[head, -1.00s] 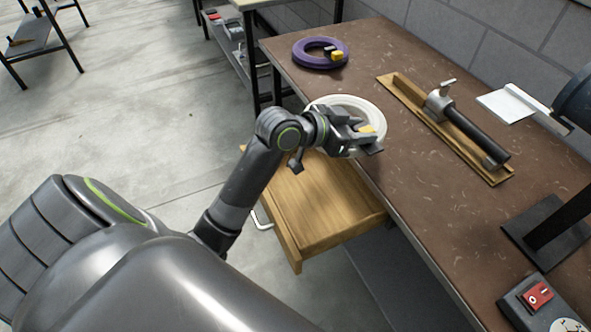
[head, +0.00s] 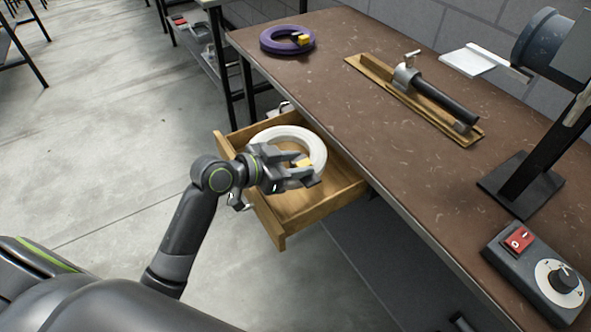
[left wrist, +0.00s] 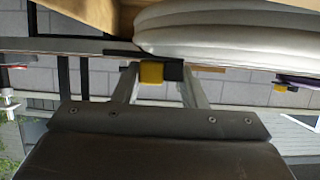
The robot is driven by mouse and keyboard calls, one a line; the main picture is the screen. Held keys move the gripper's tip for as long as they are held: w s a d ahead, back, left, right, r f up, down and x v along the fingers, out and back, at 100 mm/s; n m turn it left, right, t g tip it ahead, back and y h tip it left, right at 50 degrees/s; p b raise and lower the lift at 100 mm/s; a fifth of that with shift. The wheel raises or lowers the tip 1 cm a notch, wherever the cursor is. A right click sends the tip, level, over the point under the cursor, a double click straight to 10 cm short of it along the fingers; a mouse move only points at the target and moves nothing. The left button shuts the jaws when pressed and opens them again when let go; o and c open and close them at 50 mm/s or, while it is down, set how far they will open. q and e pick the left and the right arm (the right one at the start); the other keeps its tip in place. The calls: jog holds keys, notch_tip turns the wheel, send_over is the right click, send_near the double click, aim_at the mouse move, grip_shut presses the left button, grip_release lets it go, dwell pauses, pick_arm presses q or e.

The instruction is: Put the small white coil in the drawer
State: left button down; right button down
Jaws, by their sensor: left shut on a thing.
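The white coil (head: 312,143) is a ring with a yellow connector (head: 303,162). In the head view it shows over the open wooden drawer (head: 347,190), within the drawer's outline. My left gripper (head: 306,178) is shut on the coil at its near side, by the yellow connector. In the left wrist view the white coil (left wrist: 230,32) fills the top, and the yellow connector (left wrist: 151,73) sits between the fingers. I cannot tell whether the coil touches the drawer floor. My right gripper is not in view.
The brown workbench (head: 330,75) stands above the drawer. On it are a purple coil (head: 270,42), a tool on a wooden board (head: 365,66), a black stand (head: 520,190) and a control box with a red switch (head: 518,240). Open floor lies left of the drawer.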

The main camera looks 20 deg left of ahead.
pick_arm(q)
jog(key=shift+f, duration=0.95)
jog(key=shift+f+b, duration=0.45)
jog(key=shift+f, duration=0.1)
jog(key=c, duration=0.9)
grip_release()
